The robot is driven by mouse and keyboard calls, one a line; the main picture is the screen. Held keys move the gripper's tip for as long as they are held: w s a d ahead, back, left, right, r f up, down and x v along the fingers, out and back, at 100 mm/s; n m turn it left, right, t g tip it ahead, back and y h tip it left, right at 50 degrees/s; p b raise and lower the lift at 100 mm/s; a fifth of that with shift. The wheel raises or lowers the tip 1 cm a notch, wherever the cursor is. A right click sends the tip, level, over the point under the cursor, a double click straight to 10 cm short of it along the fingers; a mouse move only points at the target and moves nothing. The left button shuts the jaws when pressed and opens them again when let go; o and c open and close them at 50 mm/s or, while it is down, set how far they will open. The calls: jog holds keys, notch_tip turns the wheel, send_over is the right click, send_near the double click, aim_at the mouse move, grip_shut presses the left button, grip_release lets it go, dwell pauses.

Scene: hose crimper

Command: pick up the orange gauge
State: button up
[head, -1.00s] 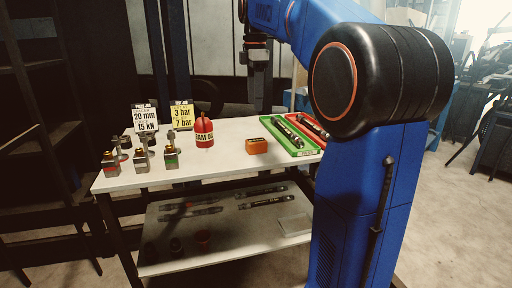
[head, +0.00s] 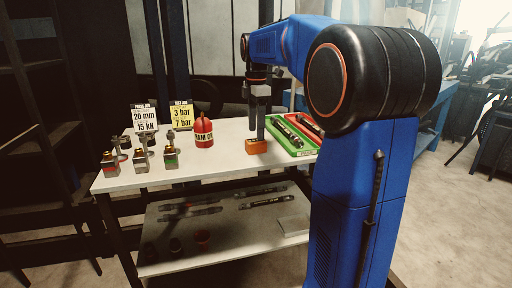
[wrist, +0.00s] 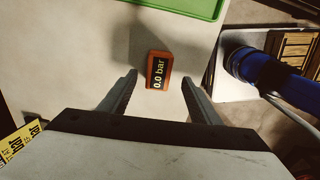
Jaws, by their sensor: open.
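The orange gauge (head: 257,147) is a small box lying on the white table top (head: 225,160), near its front edge. In the wrist view the gauge (wrist: 159,70) shows a dark display reading "0.0 bar". My gripper (head: 257,137) points down above the gauge and hides part of it in the head view. In the wrist view my gripper (wrist: 158,82) is open and empty, with one finger to each side of the gauge and apart from it. The head view does not show clearly how high the fingertips are above the table.
A green tray (head: 304,153) with a dark tool in it stands right of the gauge, and a red tray (head: 316,124) beyond it. A red oil can (head: 203,131) stands to the left. Several metal fittings (head: 140,160) and two sign cards (head: 181,115) are farther left.

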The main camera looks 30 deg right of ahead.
aim_at(256, 142)
jog(key=shift+w+f, duration=0.1)
jog(key=shift+f, duration=2.85)
jog(key=c, duration=1.4)
